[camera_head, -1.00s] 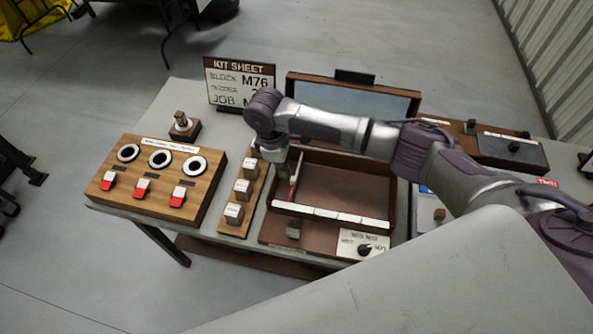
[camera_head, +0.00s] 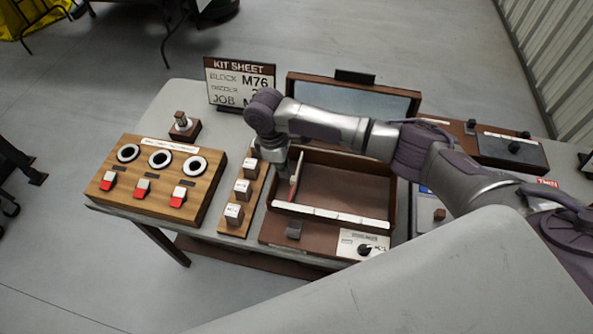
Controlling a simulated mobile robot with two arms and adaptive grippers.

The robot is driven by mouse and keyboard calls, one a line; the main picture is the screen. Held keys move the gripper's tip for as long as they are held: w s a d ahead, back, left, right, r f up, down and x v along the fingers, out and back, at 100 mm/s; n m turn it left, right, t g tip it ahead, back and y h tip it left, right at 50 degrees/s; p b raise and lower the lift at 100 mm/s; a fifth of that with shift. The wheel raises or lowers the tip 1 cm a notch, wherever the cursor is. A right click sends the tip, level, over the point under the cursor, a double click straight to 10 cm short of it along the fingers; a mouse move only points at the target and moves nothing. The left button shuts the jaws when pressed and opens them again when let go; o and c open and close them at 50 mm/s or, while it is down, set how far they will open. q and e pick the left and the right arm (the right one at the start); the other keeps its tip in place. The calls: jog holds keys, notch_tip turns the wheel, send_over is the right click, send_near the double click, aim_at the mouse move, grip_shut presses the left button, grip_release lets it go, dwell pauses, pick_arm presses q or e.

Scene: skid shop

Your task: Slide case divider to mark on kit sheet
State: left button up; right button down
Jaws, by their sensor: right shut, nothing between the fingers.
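The kit sheet (camera_head: 240,86) stands at the back of the table; it reads BLOCK M76, and my arm hides part of its DIVIDER and JOB lines. The open brown case (camera_head: 345,172) has its lid raised behind it. A thin upright divider (camera_head: 295,178), pale with a red lower edge, is near the left end of the case. A row of white marks (camera_head: 335,216) runs along the case's front edge. My right gripper (camera_head: 281,168) points down at the case's left end, close beside the divider; its fingers are shut and partly hidden, and contact is unclear. My left gripper is out of view.
A wooden panel (camera_head: 150,200) with rings and red-and-white switches stands at left. A strip with several white blocks (camera_head: 237,214) lies beside the case. A dial (camera_head: 364,249) and a small grey block (camera_head: 294,230) are in front. My right arm crosses above the case.

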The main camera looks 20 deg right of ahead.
aim_at(296, 178)
jog(key=shift+f, duration=0.15)
jog(key=shift+f+b, duration=0.5)
jog(key=shift+f, duration=1.05)
jog(key=shift+f, duration=0.15)
jog(key=shift+s+d+p, duration=0.25)
jog(key=shift+d+p, duration=0.15)
jog(key=shift+p, duration=0.25)
jog(key=shift+s+d+p, duration=0.65)
jog(key=shift+d+p, duration=0.25)
jog(key=shift+p, duration=0.1)
jog(key=shift+s+d, duration=0.1)
jog(key=shift+d, duration=0.1)
